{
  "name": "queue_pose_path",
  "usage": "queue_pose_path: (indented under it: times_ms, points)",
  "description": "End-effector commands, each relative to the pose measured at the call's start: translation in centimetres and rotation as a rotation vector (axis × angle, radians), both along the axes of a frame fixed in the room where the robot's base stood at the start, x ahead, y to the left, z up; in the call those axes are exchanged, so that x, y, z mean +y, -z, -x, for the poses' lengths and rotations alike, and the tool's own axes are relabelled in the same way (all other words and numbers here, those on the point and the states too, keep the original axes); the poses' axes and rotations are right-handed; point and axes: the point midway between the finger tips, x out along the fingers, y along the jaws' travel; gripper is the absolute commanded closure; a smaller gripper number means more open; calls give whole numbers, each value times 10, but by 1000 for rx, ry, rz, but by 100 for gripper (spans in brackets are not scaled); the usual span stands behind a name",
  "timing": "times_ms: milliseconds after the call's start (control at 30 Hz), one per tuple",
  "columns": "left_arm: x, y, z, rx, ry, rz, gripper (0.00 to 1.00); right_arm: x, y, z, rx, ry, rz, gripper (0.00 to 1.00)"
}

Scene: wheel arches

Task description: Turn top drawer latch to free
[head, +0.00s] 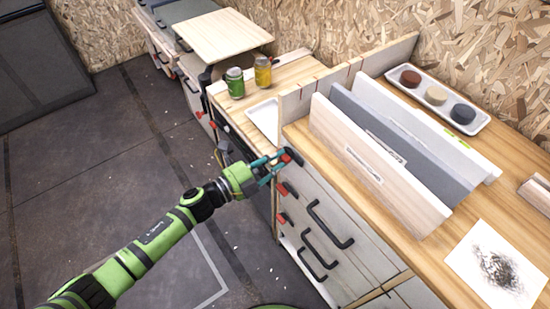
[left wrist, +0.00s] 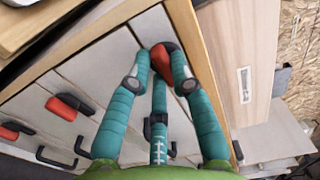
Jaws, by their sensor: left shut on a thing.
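The top drawer latch (head: 286,158) is a small red piece at the upper left of the drawer front, just under the wooden worktop edge. It also shows as a red knob (left wrist: 168,62) in the left wrist view, between the teal fingers. My left gripper (head: 280,164) is shut on this latch, and its fingers partly hide it. The latch's exact angle is hard to tell. The drawer fronts (head: 345,262) are whitish, with black bar handles (head: 331,225). My right gripper is not in view.
Lower red latches (head: 288,190) sit below my gripper. On the worktop stand upright panels (head: 380,175), a tray with round pots (head: 437,97) and a sketch sheet (head: 497,264). A green jar (head: 235,83) and a yellow jar (head: 263,71) stand on the bench behind. The floor (head: 100,170) at left is open.

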Motion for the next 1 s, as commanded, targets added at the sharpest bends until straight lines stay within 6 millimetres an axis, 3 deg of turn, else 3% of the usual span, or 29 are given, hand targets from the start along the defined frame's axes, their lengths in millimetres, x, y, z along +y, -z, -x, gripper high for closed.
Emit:
queue_pose_path:
  times_ms: [233, 267, 300, 733, 1000]
  points:
    - [0, -1, 0, 3, -1, 5, 100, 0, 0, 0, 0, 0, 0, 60]
    - [0, -1, 0, 3, -1, 5, 70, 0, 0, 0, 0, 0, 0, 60]
    - [0, -1, 0, 3, -1, 5, 54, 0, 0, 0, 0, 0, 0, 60]
    - [5, 0, 4, 2, -1, 2, 54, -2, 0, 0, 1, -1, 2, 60]
    - [46, 2, 33, 5, -2, -1, 54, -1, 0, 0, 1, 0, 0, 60]
